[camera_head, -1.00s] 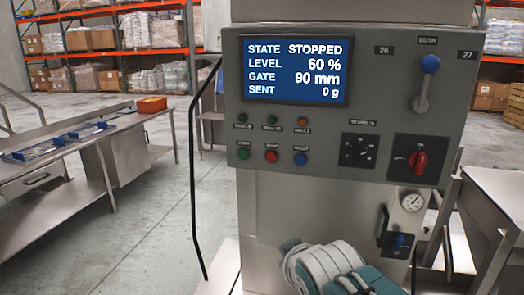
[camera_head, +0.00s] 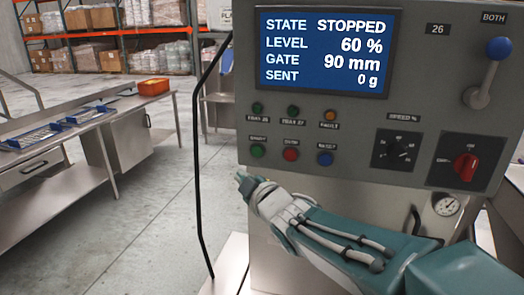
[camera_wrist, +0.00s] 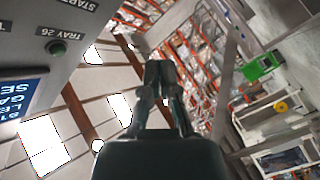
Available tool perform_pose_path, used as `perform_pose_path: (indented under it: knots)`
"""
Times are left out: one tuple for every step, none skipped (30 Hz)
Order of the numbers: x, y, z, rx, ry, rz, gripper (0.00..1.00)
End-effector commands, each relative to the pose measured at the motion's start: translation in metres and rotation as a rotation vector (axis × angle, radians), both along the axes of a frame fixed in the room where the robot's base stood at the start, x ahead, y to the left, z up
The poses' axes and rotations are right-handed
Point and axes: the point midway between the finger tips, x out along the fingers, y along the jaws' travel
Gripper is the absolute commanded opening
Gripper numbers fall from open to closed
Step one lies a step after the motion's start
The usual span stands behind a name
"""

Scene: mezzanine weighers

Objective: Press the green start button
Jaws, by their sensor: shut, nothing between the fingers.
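The display (camera_head: 325,52) reads STOPPED, 60 %, 90 mm, 0 g. My gripper (camera_head: 243,181) is shut and empty, just below and slightly left of the green button in the head view; the distance between them is hard to judge. In the wrist view my shut fingers (camera_wrist: 158,65) point away from the panel's side. That view shows the START label and TRAY 26 lamp (camera_wrist: 57,47), but not the start button.
Small lamps sit above the button row. A speed dial (camera_head: 397,150), a red rotary switch (camera_head: 466,167) and a blue-knobbed lever (camera_head: 488,72) are to the right. A steel table (camera_head: 70,145) stands farther left.

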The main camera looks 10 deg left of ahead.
Motion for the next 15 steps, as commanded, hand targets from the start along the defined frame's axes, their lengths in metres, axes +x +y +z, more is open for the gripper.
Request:
perform_pose_path:
  knots:
    - [0.0, 0.0, 0.0, 0.0, 0.0, -0.001, 0.0]
    - [0.0, 0.0, 0.0, 0.0, 0.002, -0.002, 0.0]
    - [0.0, 0.001, 0.0, 0.0, 0.002, -0.002, 0.0]
    - [0.001, 0.001, -0.001, 0.0, 0.002, -0.002, 0.0]
    - [0.001, 0.001, -0.001, -0.001, 0.002, -0.002, 0.0]
    - [0.003, 0.001, -0.001, -0.001, 0.003, -0.002, 0.0]
    - [0.005, 0.001, -0.001, -0.002, 0.003, -0.002, 0.0]
    - [0.007, 0.001, -0.001, -0.003, 0.003, -0.003, 0.0]
    - [0.01, 0.0, -0.002, -0.002, 0.004, -0.004, 0.0]
    - [0.014, 0.0, -0.001, -0.002, 0.005, -0.004, 0.0]
    - [0.017, 0.0, -0.001, -0.001, 0.003, -0.004, 0.0]
    - [0.022, -0.001, -0.002, -0.002, 0.004, -0.004, 0.0]
    - [0.026, -0.002, -0.002, -0.002, 0.005, -0.005, 0.0]
    - [0.03, -0.003, -0.002, -0.003, 0.003, -0.005, 0.0]
    - [0.035, -0.004, -0.002, -0.002, 0.004, -0.005, 0.0]
